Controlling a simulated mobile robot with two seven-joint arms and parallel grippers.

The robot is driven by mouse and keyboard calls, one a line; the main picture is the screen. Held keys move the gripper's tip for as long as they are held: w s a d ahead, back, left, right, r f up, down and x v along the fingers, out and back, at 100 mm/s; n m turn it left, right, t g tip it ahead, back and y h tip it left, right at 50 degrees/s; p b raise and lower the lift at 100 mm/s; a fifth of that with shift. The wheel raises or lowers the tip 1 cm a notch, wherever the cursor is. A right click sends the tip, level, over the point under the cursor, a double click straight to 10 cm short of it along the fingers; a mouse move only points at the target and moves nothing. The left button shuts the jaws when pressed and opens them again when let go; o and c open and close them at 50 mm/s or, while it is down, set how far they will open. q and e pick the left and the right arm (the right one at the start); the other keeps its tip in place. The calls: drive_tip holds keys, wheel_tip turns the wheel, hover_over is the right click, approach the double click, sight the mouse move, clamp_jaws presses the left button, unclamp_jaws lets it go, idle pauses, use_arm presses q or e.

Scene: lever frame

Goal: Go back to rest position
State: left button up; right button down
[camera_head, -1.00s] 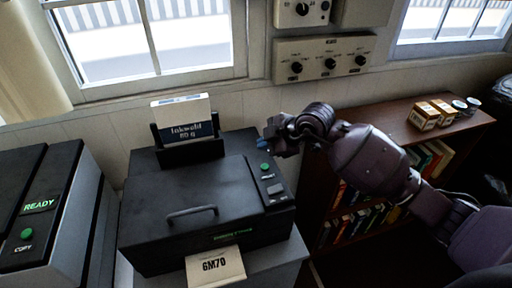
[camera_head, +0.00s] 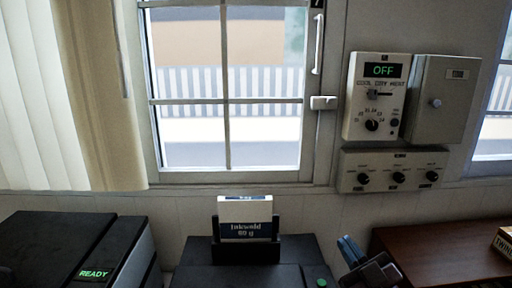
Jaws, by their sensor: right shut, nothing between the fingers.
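My right gripper (camera_head: 352,252) shows at the bottom edge, right of the printer, with blue at its fingertips. It is shut and holds nothing that I can see. The rest of my right arm is below the frame. My left gripper is not in view. The black printer (camera_head: 208,277) stands at bottom centre, mostly cut off, with a green button at its right. A paper pack marked Inkwald 80 g (camera_head: 246,219) stands upright in its rear feeder.
A brown shelf top (camera_head: 440,250) with a small box (camera_head: 504,241) is at right. A black machine (camera_head: 55,240) reading READY is at left. On the wall are a controller (camera_head: 376,97) showing OFF, a grey box (camera_head: 441,100) and a knob panel (camera_head: 393,169) beside the window.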

drive_tip(key=s+d+f+m+g+h, duration=0.7)
drive_tip(key=s+d+f+m+h, duration=0.2)
drive_tip(key=d+f+m+h, duration=0.5)
drive_tip(key=s+a+f+n+g+y, duration=0.2)
drive_tip(key=s+f+g, duration=0.25)
drive_tip(key=s, duration=0.35)
drive_tip(key=s+a+f+n+g+y, duration=0.25)
drive_tip(key=s+f+g, duration=0.2)
drive_tip(key=s, duration=0.45)
drive_tip(key=w+f+t+b, duration=0.1)
drive_tip(key=w+f+t, duration=0.2)
drive_tip(key=f, duration=0.3)
drive_tip(key=w+f+n+t+b, duration=0.1)
drive_tip(key=w+f+t, duration=0.3)
drive_tip(key=w+f, duration=0.1)
drive_tip(key=shift+d+f, duration=0.2)
drive_tip(key=shift+f, duration=0.35)
